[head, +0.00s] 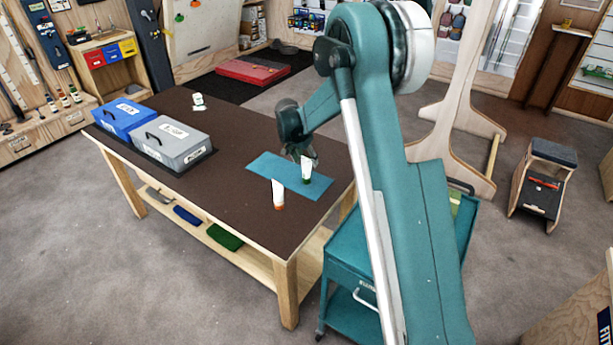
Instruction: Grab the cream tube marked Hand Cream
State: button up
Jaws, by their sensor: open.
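Two small pale tubes stand cap-down near the right end of the brown table. One tube with a green cap (306,167) stands on the blue mat (275,167). The other tube, with an orange cap (278,193), stands nearer the table's front edge, beside the mat. Their labels are too small to read, so I cannot tell which is marked Hand Cream. My gripper (302,157) is open, pointing down, just above and behind the green-capped tube. The fingers partly overlap that tube's top in view; I cannot tell whether they touch.
The brown table (225,195) also carries a blue case (122,117), a grey case (171,143) and a small white item (198,99) at the back. A teal cart (345,255) stands at the table's right. The table's middle is clear.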

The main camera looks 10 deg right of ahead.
jog(key=shift+x, duration=2.6)
jog(key=shift+s+d, duration=0.1)
jog(key=shift+d, duration=0.05)
jog(key=c, duration=0.9)
jog(key=shift+c, duration=0.2)
